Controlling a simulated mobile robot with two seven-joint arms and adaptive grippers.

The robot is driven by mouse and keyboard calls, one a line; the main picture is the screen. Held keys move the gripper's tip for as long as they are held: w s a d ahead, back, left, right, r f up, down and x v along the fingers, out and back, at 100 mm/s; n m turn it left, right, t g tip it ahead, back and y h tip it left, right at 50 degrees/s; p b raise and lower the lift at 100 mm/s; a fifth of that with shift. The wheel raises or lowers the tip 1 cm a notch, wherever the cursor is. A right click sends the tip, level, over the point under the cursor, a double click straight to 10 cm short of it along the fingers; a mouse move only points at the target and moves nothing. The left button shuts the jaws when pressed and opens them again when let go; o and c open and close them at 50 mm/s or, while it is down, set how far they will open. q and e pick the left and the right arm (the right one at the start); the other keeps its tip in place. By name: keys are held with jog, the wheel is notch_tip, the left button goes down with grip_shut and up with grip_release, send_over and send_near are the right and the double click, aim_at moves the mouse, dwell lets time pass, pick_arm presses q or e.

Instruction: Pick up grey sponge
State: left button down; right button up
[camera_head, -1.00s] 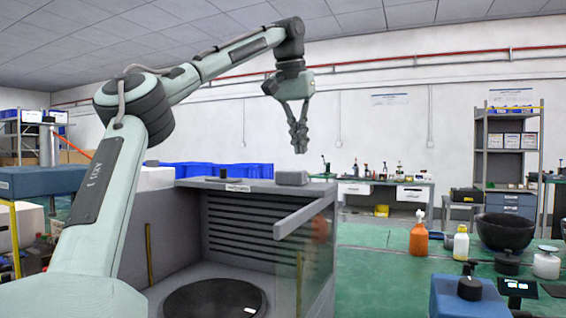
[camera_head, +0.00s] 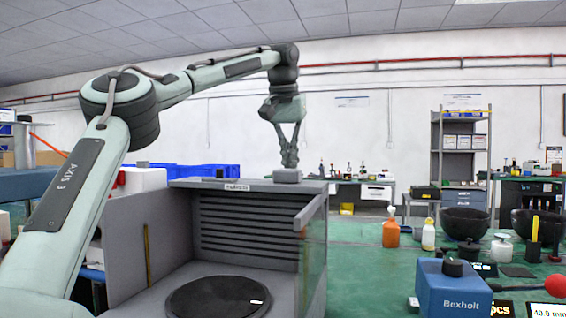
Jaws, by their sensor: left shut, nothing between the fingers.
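A small grey block (camera_head: 288,175), which looks like the grey sponge, lies on the flat top of the grey cabinet (camera_head: 246,186), near its back right corner. My left gripper (camera_head: 290,162) hangs fingers down over the block, with its fingertips shut and empty. The tips are at or just above the block's top face in the picture; I cannot tell whether they touch it. My right gripper is not in view.
The cabinet has an open front with a round black plate (camera_head: 218,298) inside. A small labelled item (camera_head: 237,187) is on its top, left of the block. A blue Bexholt box (camera_head: 453,290) stands at right. An orange bottle (camera_head: 391,232) is farther back.

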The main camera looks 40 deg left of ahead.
aim_at(287, 170)
pick_arm(q)
jog(key=shift+s+d, duration=0.5)
jog(key=shift+s, duration=0.35)
jog(key=shift+s+d, duration=0.45)
jog(key=shift+s, duration=0.4)
